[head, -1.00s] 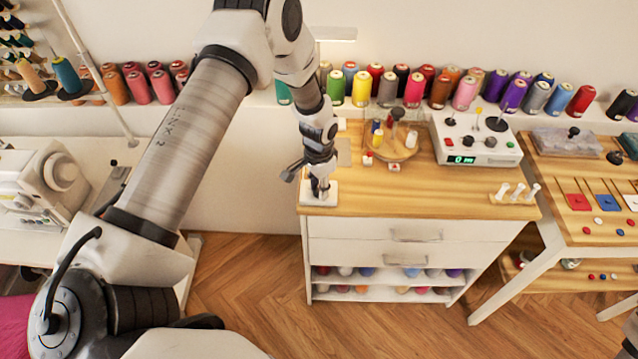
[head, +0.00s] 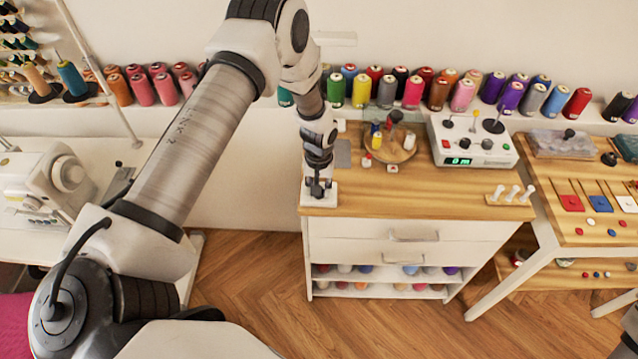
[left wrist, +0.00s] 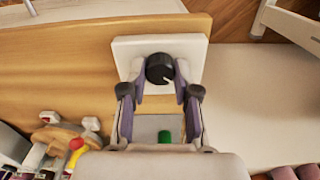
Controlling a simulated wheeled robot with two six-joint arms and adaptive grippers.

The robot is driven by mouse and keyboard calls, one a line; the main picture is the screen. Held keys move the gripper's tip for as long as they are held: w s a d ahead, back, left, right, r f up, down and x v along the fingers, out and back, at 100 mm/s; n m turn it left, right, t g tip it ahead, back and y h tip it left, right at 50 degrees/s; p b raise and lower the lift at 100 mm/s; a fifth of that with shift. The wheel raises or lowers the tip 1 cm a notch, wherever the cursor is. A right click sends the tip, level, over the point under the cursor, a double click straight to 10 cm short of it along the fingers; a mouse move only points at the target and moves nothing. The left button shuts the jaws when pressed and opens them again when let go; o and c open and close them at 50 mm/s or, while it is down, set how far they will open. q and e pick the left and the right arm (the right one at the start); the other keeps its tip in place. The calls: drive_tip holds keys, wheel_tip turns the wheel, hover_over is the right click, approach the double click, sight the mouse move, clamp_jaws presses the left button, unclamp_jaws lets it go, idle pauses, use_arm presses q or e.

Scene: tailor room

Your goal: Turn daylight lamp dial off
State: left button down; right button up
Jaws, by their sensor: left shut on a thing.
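The lamp dial is a black round knob (left wrist: 160,69) with a white pointer mark, on a square white base (left wrist: 128,52). In the left wrist view the pointer aims toward the lower right. In the head view the white base (head: 329,200) sits at the left front corner of the wooden cabinet top, and my gripper mostly hides the knob. My left gripper (head: 318,190) points down over it; in the left wrist view its two fingers (left wrist: 160,88) are closed on the knob's sides.
A round wooden tray (head: 404,150) with small items stands behind and right of the base. Thread spools (head: 387,92) line the back.

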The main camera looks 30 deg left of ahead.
use_arm(q)
drive_tip(key=shift+n, duration=0.3)
drive_tip(key=c, duration=0.8)
unclamp_jaws()
drive_tip(key=shift+c, duration=0.2)
wheel_tip(320, 180, up, 12)
